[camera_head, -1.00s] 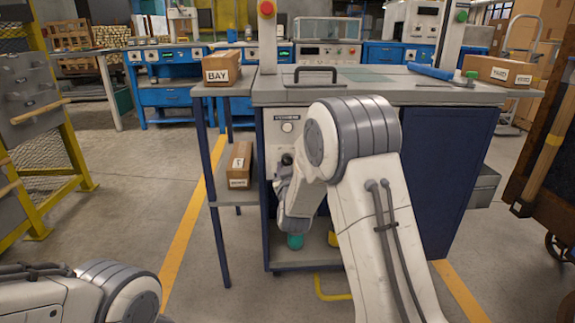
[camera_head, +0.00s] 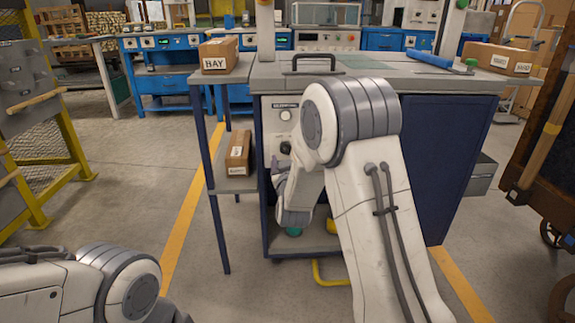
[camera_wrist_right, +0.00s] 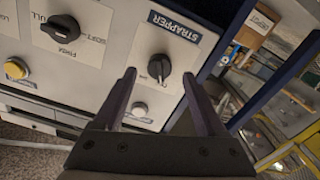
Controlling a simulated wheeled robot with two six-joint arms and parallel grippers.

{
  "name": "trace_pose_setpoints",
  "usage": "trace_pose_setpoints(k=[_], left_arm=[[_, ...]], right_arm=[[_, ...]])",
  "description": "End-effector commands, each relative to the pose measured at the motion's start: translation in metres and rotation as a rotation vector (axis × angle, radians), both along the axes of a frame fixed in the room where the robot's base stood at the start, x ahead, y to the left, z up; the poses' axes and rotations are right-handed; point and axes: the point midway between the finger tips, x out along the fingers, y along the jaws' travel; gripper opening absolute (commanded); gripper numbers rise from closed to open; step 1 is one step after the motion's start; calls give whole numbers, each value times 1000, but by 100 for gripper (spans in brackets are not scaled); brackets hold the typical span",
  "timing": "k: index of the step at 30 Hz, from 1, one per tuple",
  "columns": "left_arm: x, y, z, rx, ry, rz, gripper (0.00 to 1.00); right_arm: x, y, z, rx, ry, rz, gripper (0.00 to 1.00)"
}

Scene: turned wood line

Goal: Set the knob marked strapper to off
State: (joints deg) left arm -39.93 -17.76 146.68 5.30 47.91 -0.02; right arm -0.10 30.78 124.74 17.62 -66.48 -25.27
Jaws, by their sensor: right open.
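The knob marked STRAPPER (camera_wrist_right: 160,67) is black and round with a raised grip, on a pale panel under a blue STRAPPER label (camera_wrist_right: 175,28). Small lettering sits beside it, too small to read for sure, and I cannot tell its setting. My right gripper (camera_wrist_right: 159,76) is open in the right wrist view. The knob shows between its two dark fingertips, with nothing held; I cannot tell whether they touch it. In the head view my right gripper (camera_head: 277,177) is partly hidden by its own wrist, in front of the cabinet's panel. My left gripper is out of view.
A second black knob (camera_wrist_right: 60,28) and a yellow button (camera_wrist_right: 15,69) are on the panel at left; a pale round button (camera_wrist_right: 140,108) is below the STRAPPER knob. A BAY box (camera_head: 218,55) stands on the bench's side shelf. A brown box (camera_head: 238,150) lies on the lower shelf.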

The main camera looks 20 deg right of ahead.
Motion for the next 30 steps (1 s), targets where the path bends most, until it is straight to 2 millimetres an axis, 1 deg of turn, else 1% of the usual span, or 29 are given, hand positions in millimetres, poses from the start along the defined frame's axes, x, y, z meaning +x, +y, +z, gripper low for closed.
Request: trace_pose_setpoints(k=[1, 6, 9, 12, 18, 30], left_arm=[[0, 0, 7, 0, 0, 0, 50], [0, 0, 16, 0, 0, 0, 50], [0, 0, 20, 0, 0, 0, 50], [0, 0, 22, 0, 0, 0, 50], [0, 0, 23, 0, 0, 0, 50], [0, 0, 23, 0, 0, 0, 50]], right_arm=[[-10, 4, 3, 0, 4, 3, 74], [-44, 14, 2, 0, 4, 3, 74], [-60, 18, 2, 0, 4, 3, 74], [-71, 21, 1, 0, 4, 2, 74], [-79, 23, 0, -1, 1, 1, 74], [-79, 24, 1, 2, 4, 3, 74]])
